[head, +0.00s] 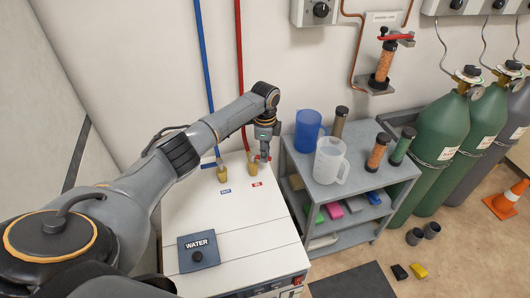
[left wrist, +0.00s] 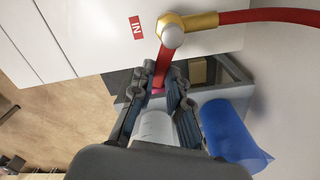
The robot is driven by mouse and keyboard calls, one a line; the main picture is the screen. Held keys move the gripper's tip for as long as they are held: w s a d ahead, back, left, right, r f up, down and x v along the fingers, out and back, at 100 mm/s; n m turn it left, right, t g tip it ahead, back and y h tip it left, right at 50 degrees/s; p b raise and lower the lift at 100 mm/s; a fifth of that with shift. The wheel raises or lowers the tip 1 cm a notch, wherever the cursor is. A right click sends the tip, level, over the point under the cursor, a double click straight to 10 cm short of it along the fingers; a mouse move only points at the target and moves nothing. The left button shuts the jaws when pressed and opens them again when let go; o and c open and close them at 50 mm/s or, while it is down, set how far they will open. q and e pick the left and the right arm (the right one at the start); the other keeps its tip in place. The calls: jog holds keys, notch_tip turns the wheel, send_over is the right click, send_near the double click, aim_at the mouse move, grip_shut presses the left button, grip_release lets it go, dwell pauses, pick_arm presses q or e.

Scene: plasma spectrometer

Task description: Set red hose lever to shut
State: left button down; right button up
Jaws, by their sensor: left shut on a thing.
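The red hose (head: 239,70) runs down the wall to a brass valve (head: 252,167) at the back of the white cabinet top. In the left wrist view, the hose (left wrist: 265,15) meets a brass fitting (left wrist: 201,21) with a round grey cap. The red lever (left wrist: 162,62) extends from that cap, toward the gripper. My left gripper (left wrist: 158,85) is shut on the lever's free end, with a finger on each side. In the head view my left gripper (head: 264,154) hides most of the lever. My right gripper is not in view.
A blue hose (head: 205,70) and its brass valve (head: 222,173) stand just left. A grey cart (head: 348,188) to the right holds a blue jug (head: 308,130) and a clear jug (head: 331,161). Green gas cylinders (head: 440,145) stand further right. The cabinet front (head: 235,235) is mostly clear.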

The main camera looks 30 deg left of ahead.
pick_arm(q)
jog(key=shift+w+a+n+p, duration=0.2)
jog(key=shift+w+n+p, duration=0.1)
jog(key=shift+n, duration=0.65)
jog(key=shift+w+a+n+p, duration=0.2)
jog(key=shift+w+n+p, duration=0.05)
jog(key=shift+n, duration=0.65)
jog(key=shift+w+a+n+p, duration=0.2)
jog(key=shift+w+n+p, duration=0.1)
jog(key=shift+n, duration=0.65)
jog(key=c, duration=1.3)
grip_release()
jog(key=shift+r, duration=0.15)
notch_tip(320, 180, up, 12)
jog(key=shift+f, duration=0.25)
